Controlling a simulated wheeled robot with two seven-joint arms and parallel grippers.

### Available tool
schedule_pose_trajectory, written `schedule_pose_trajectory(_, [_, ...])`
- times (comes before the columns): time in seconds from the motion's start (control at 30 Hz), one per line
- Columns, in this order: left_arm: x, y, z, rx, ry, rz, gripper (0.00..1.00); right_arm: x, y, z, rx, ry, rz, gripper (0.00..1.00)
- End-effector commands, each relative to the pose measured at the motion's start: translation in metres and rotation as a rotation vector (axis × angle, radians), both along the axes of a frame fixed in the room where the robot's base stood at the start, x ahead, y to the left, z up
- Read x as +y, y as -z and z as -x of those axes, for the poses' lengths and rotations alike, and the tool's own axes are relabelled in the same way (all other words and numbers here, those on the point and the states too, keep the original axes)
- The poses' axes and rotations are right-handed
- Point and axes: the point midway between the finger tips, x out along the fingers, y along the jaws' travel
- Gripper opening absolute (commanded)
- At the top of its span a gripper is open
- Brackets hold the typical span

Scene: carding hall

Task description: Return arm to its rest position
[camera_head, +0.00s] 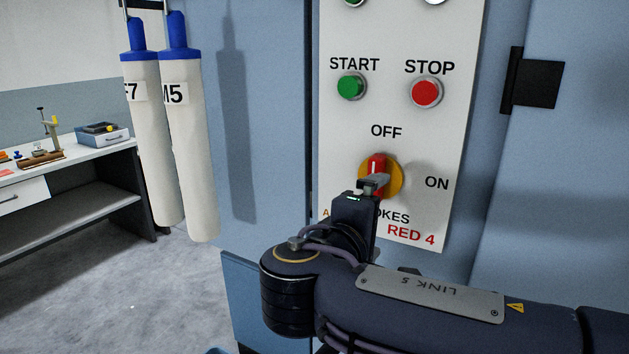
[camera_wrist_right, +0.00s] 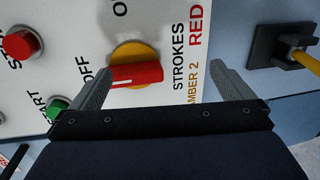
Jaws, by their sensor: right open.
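My right gripper (camera_head: 374,184) is in front of the control panel, at the rotary switch. In the right wrist view, my right gripper (camera_wrist_right: 160,85) is open, with its two fingers apart and nothing clamped between them. The switch has a red handle (camera_head: 376,163) on a yellow disc (camera_head: 396,177); the handle stands upright, towards OFF. The red handle (camera_wrist_right: 136,75) also shows in the wrist view, between the fingers' lines. Contact with the fingers cannot be told. The gripper hides the lower part of the switch in the head view. My left gripper is not in view.
The white panel (camera_head: 455,140) carries a green START button (camera_head: 351,86) and a red STOP button (camera_head: 426,91). A black hinge (camera_head: 533,82) juts out at the right. Two white cylinders (camera_head: 185,140) hang left, before a workbench (camera_head: 60,165). Grey floor lies open at lower left.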

Motion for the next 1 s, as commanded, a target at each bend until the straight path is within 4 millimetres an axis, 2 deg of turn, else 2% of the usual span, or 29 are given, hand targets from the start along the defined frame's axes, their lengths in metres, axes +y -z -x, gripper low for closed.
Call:
schedule_pose_trajectory(0.03, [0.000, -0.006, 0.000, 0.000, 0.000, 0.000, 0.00, -0.030, 0.014, 0.004, 0.070, 0.035, -0.062, 1.00])
schedule_pose_trajectory(0.13, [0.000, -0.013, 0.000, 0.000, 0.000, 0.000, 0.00, -0.081, 0.062, 0.025, 0.242, 0.095, -0.242, 1.00])
schedule_pose_trajectory(0.2, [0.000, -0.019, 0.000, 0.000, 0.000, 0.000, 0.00, -0.111, 0.099, 0.053, 0.356, 0.146, -0.412, 1.00])
schedule_pose_trajectory(0.27, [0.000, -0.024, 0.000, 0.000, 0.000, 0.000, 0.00, -0.127, 0.130, 0.083, 0.438, 0.194, -0.588, 1.00])
schedule_pose_trajectory(0.3, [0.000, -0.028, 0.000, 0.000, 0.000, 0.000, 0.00, -0.133, 0.149, 0.106, 0.479, 0.226, -0.720, 1.00])
schedule_pose_trajectory(0.37, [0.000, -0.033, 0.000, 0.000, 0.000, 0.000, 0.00, -0.132, 0.172, 0.137, 0.515, 0.275, -0.924, 1.00])
schedule_pose_trajectory(0.43, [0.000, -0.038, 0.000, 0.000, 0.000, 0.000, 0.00, -0.122, 0.190, 0.168, 0.520, 0.328, -1.157, 1.00])
schedule_pose_trajectory(0.5, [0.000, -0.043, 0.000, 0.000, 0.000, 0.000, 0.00, -0.109, 0.200, 0.190, 0.493, 0.372, -1.367, 1.00])
schedule_pose_trajectory(0.57, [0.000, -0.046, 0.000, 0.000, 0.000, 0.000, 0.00, -0.097, 0.204, 0.202, 0.455, 0.404, -1.519, 1.00])
schedule_pose_trajectory(0.73, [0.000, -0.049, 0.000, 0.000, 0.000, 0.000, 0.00, -0.078, 0.206, 0.214, 0.352, 0.453, -1.776, 1.00])
schedule_pose_trajectory(1.0, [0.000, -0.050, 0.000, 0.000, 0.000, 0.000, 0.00, -0.074, 0.206, 0.214, 0.331, 0.459, -1.821, 1.00])
